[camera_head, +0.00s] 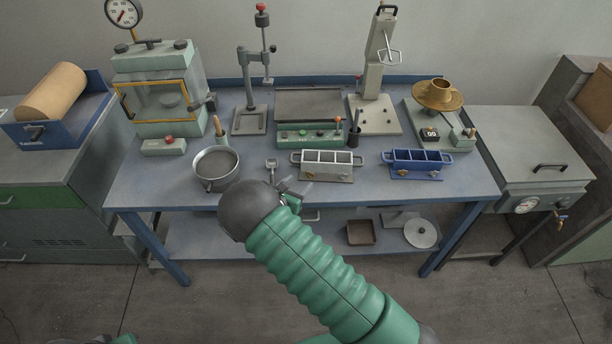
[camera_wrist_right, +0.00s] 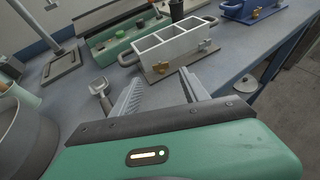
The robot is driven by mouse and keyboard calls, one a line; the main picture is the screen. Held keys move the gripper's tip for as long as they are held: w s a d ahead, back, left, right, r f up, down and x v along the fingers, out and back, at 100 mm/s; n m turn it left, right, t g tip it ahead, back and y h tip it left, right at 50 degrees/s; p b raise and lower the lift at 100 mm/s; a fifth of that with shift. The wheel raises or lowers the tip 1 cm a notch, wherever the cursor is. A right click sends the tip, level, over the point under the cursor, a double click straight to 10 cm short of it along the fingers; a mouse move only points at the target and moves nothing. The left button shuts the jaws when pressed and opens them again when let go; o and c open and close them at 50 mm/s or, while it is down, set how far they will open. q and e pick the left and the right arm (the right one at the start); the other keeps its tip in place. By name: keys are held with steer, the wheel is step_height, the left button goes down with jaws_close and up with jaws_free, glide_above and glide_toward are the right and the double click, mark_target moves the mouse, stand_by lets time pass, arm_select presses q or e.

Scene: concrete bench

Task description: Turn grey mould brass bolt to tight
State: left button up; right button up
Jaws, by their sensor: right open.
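The grey mould (camera_head: 322,158) is a three-compartment box with side handles on a flat base plate, on the blue bench right of centre. In the right wrist view the grey mould (camera_wrist_right: 170,46) is just beyond my fingers. My left gripper is out of view.
A blue mould (camera_head: 417,158) stands to the right. A small metal tool (camera_head: 271,166) lies left of the grey mould, near my fingers. A round pan (camera_head: 216,168) is further left. A dark cup (camera_head: 353,138) and a green-based machine (camera_head: 300,132) stand behind. Bench between the moulds is clear.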

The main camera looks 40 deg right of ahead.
mark_target(309, 174)
steer(key=x, duration=0.6)
steer(key=shift+w+d+f, duration=0.1)
steer(key=shift+w+d, duration=0.05)
steer(key=shift+d, duration=0.05)
steer(key=shift+c, duration=0.4)
jaws_close()
